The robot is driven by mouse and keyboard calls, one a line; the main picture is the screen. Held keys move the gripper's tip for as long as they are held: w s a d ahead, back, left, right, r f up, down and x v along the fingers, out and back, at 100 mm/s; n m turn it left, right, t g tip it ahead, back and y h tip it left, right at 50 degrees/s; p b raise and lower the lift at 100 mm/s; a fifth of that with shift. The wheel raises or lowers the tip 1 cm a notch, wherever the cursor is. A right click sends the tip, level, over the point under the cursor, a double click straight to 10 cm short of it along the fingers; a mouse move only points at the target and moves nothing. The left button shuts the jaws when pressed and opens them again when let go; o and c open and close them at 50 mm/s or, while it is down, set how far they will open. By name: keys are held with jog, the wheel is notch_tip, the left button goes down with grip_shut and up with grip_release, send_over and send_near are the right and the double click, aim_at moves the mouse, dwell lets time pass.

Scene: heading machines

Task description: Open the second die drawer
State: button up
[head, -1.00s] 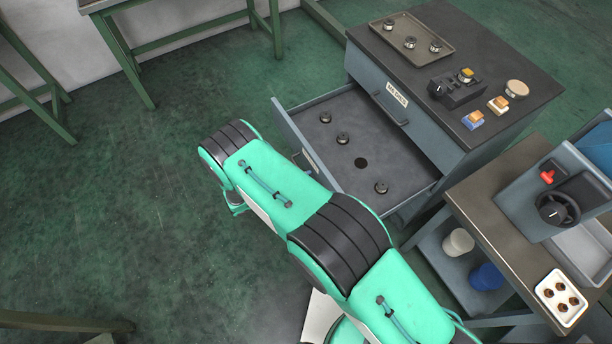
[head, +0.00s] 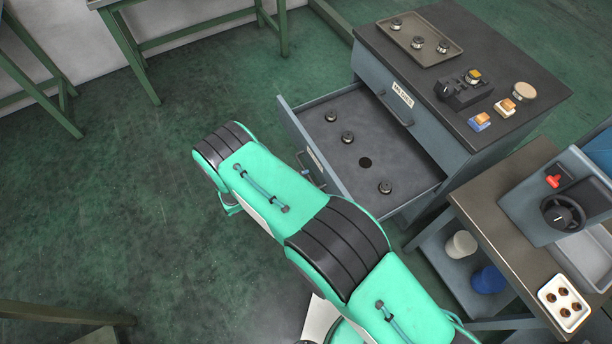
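The grey die cabinet (head: 425,130) stands at the upper right. Its upper drawer, with a label (head: 402,94) and a handle (head: 396,112), is shut. The drawer below it (head: 345,110) is pulled well out. Several round metal dies, such as one near its middle (head: 347,137), sit in it, and one dark round hole (head: 365,162) is empty. The open drawer's front (head: 300,138) faces left, with its handle (head: 304,160) partly visible beside my green arm. My gripper is hidden behind my arm, so its fingers do not show.
A tray (head: 447,52) with round dies and a switch box (head: 465,88) are on the cabinet top. A bench (head: 485,215) with a machine stands close at the right. Green-legged tables stand at the upper left. The floor (head: 130,200) left of my arm is clear.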

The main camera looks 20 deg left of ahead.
jog(key=v, duration=0.8)
jog(key=shift+s+a, duration=0.25)
jog(key=shift+s, duration=0.05)
jog(key=w+d+r+m+g, duration=0.35)
jog(key=d+r+m, duration=0.2)
jog(key=r, duration=0.55)
jog(key=w+d+r+m+g, duration=0.3)
jog(key=w+d+r+m, duration=0.25)
jog(key=r, duration=0.55)
jog(key=s+d+r+m+g+y, duration=0.1)
jog(key=d+r+m+g+y, duration=0.1)
jog(key=d+r+m, duration=0.6)
jog(key=d+r+m+g+y, duration=0.1)
jog(key=d+r+m, duration=0.2)
jog(key=d+r, duration=0.5)
jog(key=s+d+r+m+y, duration=0.2)
jog(key=s+d+r+m, duration=0.35)
jog(key=r, duration=0.25)
jog(key=s+d+r+m+y, duration=0.35)
jog(key=d+r+m, duration=0.25)
jog(key=r, duration=0.2)
jog(key=s+d+r+m+t+y, duration=0.1)
jog(key=s+d+r+m+t, duration=0.1)
jog(key=s+m, duration=0.3)
jog(key=s+d+r+m+t+y, duration=0.1)
jog(key=s+d+r+m, duration=0.3)
jog(key=s, duration=0.6)
jog(key=shift+s+d+m+t, duration=0.25)
jog(key=shift+d+m+t, duration=0.4)
jog(key=shift+m, duration=0.6)
